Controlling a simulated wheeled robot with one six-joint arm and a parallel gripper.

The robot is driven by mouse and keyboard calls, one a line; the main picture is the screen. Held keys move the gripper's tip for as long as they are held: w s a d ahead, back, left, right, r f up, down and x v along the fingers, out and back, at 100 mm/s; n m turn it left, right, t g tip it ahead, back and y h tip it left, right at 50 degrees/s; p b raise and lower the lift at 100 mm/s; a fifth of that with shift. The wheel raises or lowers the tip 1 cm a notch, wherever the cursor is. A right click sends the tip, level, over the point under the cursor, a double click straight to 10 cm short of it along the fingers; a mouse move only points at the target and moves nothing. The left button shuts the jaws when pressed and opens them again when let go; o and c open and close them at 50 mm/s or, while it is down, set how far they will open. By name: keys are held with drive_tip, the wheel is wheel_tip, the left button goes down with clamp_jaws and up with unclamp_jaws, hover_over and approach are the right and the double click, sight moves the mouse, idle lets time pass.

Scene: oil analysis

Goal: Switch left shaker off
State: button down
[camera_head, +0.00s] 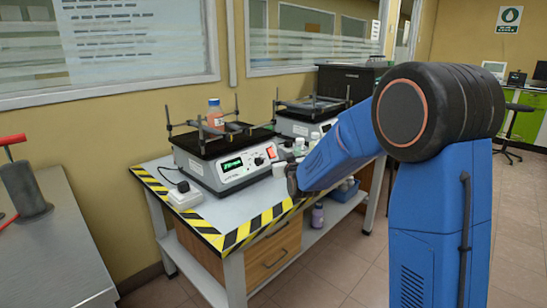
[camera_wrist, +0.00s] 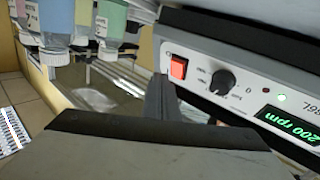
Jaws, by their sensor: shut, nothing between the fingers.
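The left shaker (camera_head: 222,165) stands on the bench, a grey box with a dark platform on top. Its green display (camera_head: 231,164) is lit, and in the wrist view the display (camera_wrist: 291,123) reads 200 rpm upside down. The red switch (camera_head: 272,152) is at the right end of its front panel; the switch (camera_wrist: 178,67) also shows in the wrist view beside a black knob (camera_wrist: 222,82). My gripper (camera_head: 292,182) is shut and empty, in front of and to the right of the panel. In the wrist view its dark fingertip (camera_wrist: 160,88) is just below the switch, seemingly apart from it.
A second shaker (camera_head: 297,122) is behind to the right. Several small containers stand near my gripper; coloured bottles (camera_wrist: 56,22) show in the wrist view. A white power box (camera_head: 182,197) sits at the left.

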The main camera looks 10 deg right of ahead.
drive_tip(key=shift+w+a+f, duration=0.3)
drive_tip(key=shift+w+f, duration=0.05)
drive_tip(key=shift+w, duration=0.05)
idle(1.9)
drive_tip(key=shift+w+a+f, duration=0.2)
drive_tip(key=shift+w, duration=0.05)
drive_tip(key=shift+w+a+f, duration=0.15)
drive_tip(key=shift+w+f, duration=0.05)
idle(0.8)
idle(0.4)
drive_tip(key=shift+s+d+r, duration=0.35)
drive_tip(key=shift+s+r, duration=0.1)
drive_tip(key=shift+s, duration=0.05)
drive_tip(key=shift+d, duration=0.1)
drive_tip(key=s+d+r, duration=0.2)
drive_tip(key=s, duration=0.1)
drive_tip(key=shift+s+d+r, duration=0.1)
drive_tip(key=shift+s+r, duration=0.05)
drive_tip(key=shift+r, duration=0.25)
